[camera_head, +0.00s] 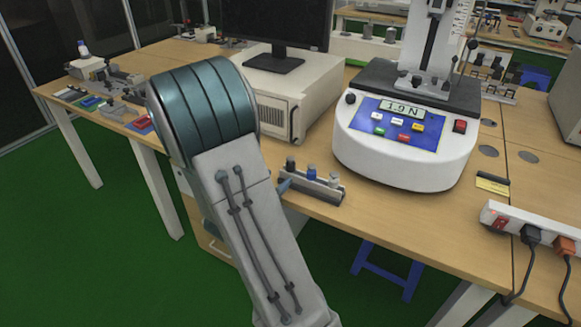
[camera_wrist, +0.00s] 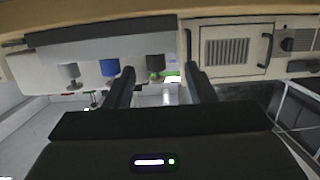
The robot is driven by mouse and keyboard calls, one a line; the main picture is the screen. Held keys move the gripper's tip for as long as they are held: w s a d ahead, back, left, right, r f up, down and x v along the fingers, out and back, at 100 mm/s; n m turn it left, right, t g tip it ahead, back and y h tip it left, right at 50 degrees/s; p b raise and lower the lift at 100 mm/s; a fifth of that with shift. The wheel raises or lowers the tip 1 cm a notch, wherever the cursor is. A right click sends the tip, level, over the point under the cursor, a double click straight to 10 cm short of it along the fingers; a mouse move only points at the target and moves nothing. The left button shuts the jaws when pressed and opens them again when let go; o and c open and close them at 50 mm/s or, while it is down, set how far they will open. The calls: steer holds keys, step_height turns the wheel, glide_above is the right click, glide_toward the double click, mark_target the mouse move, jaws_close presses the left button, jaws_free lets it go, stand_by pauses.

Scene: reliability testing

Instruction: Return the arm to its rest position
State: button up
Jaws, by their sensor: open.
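My arm crosses the middle of the head view, with a large teal joint at its top, and it hides my gripper there. In the wrist view my gripper (camera_wrist: 163,88) shows two dark fingers standing apart, with nothing held between them. Beyond the fingers is a small rack (camera_wrist: 110,50) with a grey, a blue and a dark knob, seen upside down. In the head view the same rack (camera_head: 322,190) lies near the table's front edge, just right of my arm.
The wooden table (camera_head: 400,222) carries a white tester (camera_head: 400,150), a beige computer case (camera_head: 300,92) with a monitor (camera_head: 278,20), and a power strip (camera_head: 535,230) with cables at right. Small tools (camera_head: 105,90) lie at left. Green floor (camera_head: 90,240) is open at the left front.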

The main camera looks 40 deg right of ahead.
steer(key=v, duration=0.5)
steer(key=shift+d+r+p, duration=0.1)
steer(key=shift+r+p, duration=0.2)
steer(key=shift+r, duration=0.1)
steer(key=w+a+r+n+t+y+p, duration=0.2)
steer(key=a+r+n+y+p, duration=0.25)
steer(key=a+y, duration=0.3)
steer(key=w+a+r+n+t+y+p, duration=0.1)
steer(key=w+a+r+n+y+p, duration=0.15)
steer(key=a+r+y, duration=0.5)
steer(key=s+a+r+n+g+p, duration=0.1)
steer(key=s+r+n+g+p, duration=0.1)
steer(key=s, duration=0.7)
steer(key=s+a+r+n+g+p, duration=0.1)
steer(key=s+r+n+g+p, duration=0.2)
steer(key=s, duration=0.7)
steer(key=shift+r+n+g+h, duration=0.3)
steer(key=shift+r+n+g, duration=0.2)
steer(key=shift+r+g, duration=0.4)
steer(key=shift+w, duration=0.1)
